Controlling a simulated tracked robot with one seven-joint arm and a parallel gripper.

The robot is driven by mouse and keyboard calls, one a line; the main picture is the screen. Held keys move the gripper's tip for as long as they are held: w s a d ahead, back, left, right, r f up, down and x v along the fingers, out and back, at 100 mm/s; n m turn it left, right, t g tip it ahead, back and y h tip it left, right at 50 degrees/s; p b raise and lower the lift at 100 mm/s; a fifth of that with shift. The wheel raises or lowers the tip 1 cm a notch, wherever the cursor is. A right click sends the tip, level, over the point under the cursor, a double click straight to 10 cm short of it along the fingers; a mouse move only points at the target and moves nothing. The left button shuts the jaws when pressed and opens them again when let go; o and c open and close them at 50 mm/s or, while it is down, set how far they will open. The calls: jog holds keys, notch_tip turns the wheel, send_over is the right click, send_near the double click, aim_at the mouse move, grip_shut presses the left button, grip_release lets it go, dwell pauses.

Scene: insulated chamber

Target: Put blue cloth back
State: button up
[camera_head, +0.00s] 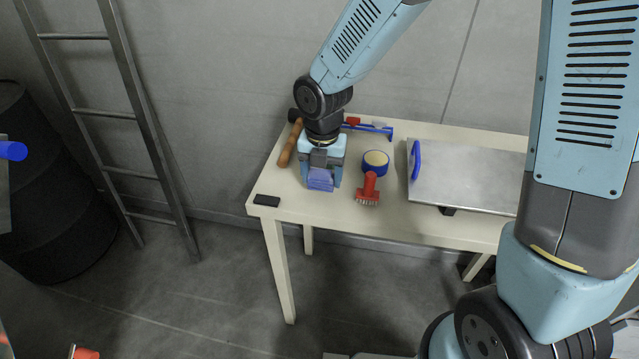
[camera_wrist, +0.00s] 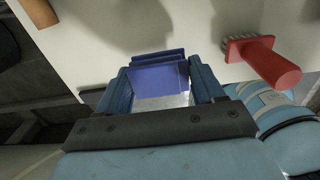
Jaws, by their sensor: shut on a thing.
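The blue cloth (camera_head: 320,180) is between my gripper's fingers, over the front left part of the cream table. It looks folded, with layered edges, in the wrist view (camera_wrist: 159,78). My gripper (camera_head: 321,172) points down and is shut on the cloth; its two fingers (camera_wrist: 160,88) lie along the cloth's left and right sides. I cannot tell whether the cloth touches the table top (camera_head: 292,207) or hangs just above it.
A red-handled brush (camera_head: 369,187) and a blue-and-cream tape roll (camera_head: 375,162) are close right of my gripper. A wooden handle (camera_head: 290,143) is at left, a black block (camera_head: 267,200) at the front left corner. A metal plate (camera_head: 465,178) covers the right side. A ladder (camera_head: 140,110) leans at left.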

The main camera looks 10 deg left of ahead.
aim_at(321, 183)
jog(key=shift+w+f, duration=0.2)
jog(key=shift+f, duration=0.1)
notch_tip(321, 183, down, 3)
jog(key=shift+r, duration=0.1)
jog(key=shift+c, duration=0.5)
jog(key=o, duration=1.1)
jog(key=shift+r, duration=0.1)
